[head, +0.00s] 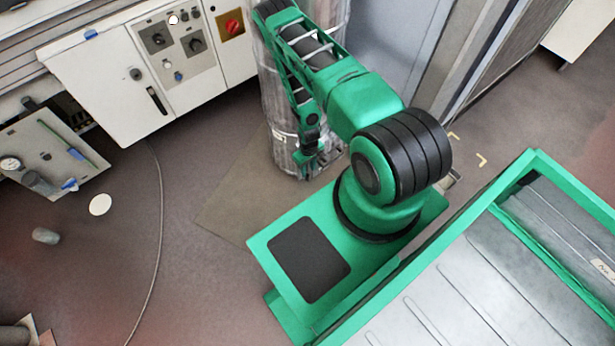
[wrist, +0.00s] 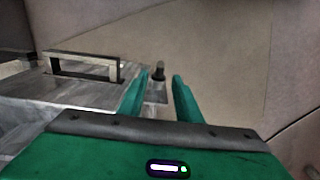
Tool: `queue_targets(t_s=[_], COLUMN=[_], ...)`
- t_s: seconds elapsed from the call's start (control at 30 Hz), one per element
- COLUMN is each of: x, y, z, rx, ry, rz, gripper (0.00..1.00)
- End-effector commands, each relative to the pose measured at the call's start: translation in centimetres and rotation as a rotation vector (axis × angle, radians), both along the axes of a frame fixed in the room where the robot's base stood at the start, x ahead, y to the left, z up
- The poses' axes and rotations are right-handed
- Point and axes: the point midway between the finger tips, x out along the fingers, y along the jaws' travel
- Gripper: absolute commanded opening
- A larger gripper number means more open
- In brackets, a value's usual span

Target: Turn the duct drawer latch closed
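The duct (head: 280,110) is a silvery wrapped column behind my arm in the head view. My gripper (head: 309,160) is low beside its foot. A grey metal drawer front (wrist: 95,90) with a square bar handle (wrist: 85,66) lies left of the fingers. A small dark upright peg (wrist: 159,70), possibly the latch, stands just beyond the fingertips, in line with the gap. I cannot tell whether it touches them or how the latch is turned.
White cabinets (head: 110,85) with knobs and a red switch stand at the back left. A small panel with a gauge (head: 48,155) is at the left. A cable (head: 160,220), a white disc (head: 100,205) and a grey cylinder (head: 46,236) lie on the floor. Grey doors stand at the back right.

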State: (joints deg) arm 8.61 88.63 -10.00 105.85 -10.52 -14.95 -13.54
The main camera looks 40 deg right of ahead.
Motion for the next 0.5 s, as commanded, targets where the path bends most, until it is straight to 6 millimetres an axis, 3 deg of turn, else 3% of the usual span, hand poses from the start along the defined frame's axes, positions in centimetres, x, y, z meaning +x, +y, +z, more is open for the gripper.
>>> queue_targets(t_s=[0.2,0.5], x=[-0.1,-0.1], y=[0.0,-0.1], z=[-3.8,-6.8], rx=[0.0,0.0], ry=[0.001,0.001], rz=[-0.001,-0.002], gripper=[0.31,0.31])
